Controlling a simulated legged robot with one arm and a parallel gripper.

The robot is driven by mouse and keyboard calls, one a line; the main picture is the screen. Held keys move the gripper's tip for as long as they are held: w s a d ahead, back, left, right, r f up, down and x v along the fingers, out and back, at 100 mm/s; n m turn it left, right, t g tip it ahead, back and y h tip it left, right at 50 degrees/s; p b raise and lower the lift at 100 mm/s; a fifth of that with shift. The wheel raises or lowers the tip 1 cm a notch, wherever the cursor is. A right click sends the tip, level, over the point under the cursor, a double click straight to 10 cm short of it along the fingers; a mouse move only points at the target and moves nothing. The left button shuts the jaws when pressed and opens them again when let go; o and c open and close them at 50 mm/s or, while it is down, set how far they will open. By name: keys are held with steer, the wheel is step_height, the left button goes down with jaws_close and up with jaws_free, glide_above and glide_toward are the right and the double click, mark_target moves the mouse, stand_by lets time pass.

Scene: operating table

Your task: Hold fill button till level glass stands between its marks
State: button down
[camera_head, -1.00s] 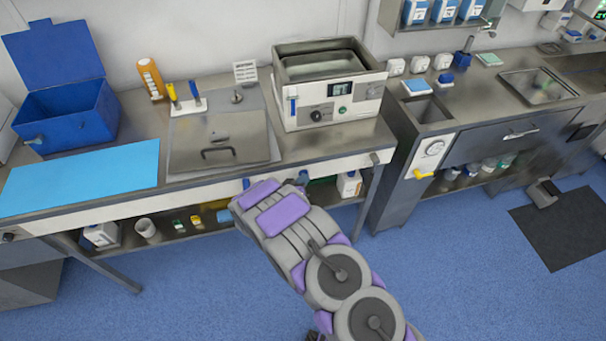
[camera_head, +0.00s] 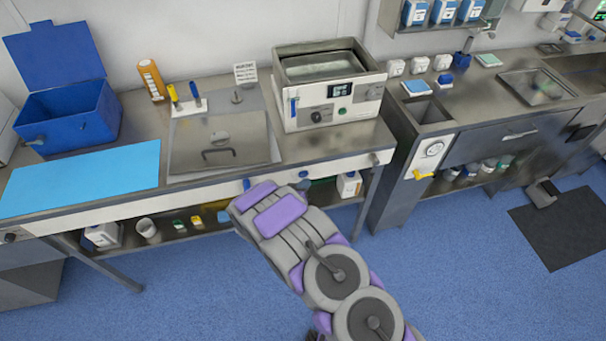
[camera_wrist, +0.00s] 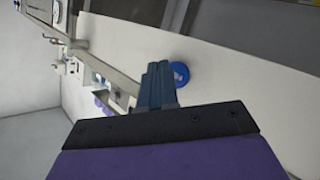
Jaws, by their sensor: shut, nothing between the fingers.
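In the wrist view my gripper (camera_wrist: 158,72) is shut and empty. Its fingertips are at the left edge of a round blue button (camera_wrist: 181,73) with a white mark, on a pale panel. They overlap in the picture; I cannot tell whether they press it. In the head view my arm covers the gripper; blue round shapes show on the white front rail (camera_head: 215,189) at either side of the arm. The open metal bath (camera_head: 335,118) stands on the counter. A narrow upright blue strip (camera_head: 293,107) on its front may be the level glass; its marks are too small to read.
A lidded sink (camera_head: 215,125) is left of the bath, with a small sign (camera_head: 245,72) behind. A blue open box (camera_head: 68,115) and light blue mat (camera_head: 80,178) lie further left. Bottles stand on the shelf below. A grey cabinet (camera_head: 490,143) is at right.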

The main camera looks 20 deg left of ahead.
steer(key=shift+s+d+p, duration=0.45)
steer(key=shift+s+d, duration=0.3)
steer(key=shift+s, duration=0.3)
steer(key=shift+s+d+p, duration=0.4)
steer(key=shift+s+d, duration=0.3)
steer(key=shift+s, duration=0.3)
